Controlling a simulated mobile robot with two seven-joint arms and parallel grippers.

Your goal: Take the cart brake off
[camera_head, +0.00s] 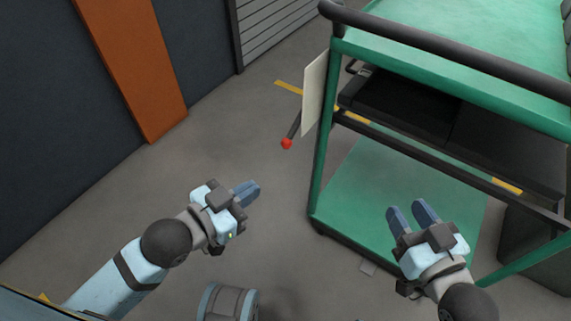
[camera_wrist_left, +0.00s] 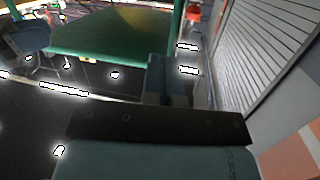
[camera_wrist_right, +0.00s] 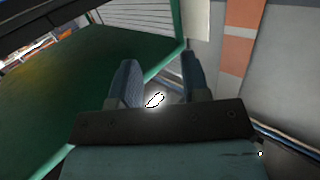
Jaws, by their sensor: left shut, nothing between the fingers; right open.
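The green cart (camera_head: 319,170) stands at the right in the head view, with a black push handle (camera_head: 440,45) along its near top edge. A dark lever with a red knob (camera_head: 286,143) sticks out at the cart's left side, below a pale panel (camera_head: 315,88). I take it for the brake lever. My left gripper (camera_head: 254,188) is shut and empty, left of the cart post, nearer than the knob and apart from it. My right gripper (camera_head: 411,212) is open and empty, in front of the cart's lower green shelf (camera_head: 370,165). Both also show in their wrist views.
Dark wall panels with an orange strip (camera_head: 130,65) stand at the left. A slatted shutter (camera_head: 270,30) is at the back. Grey floor (camera_head: 225,140) is clear between wall and cart. Black trays (camera_head: 420,105) sit under the cart top.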

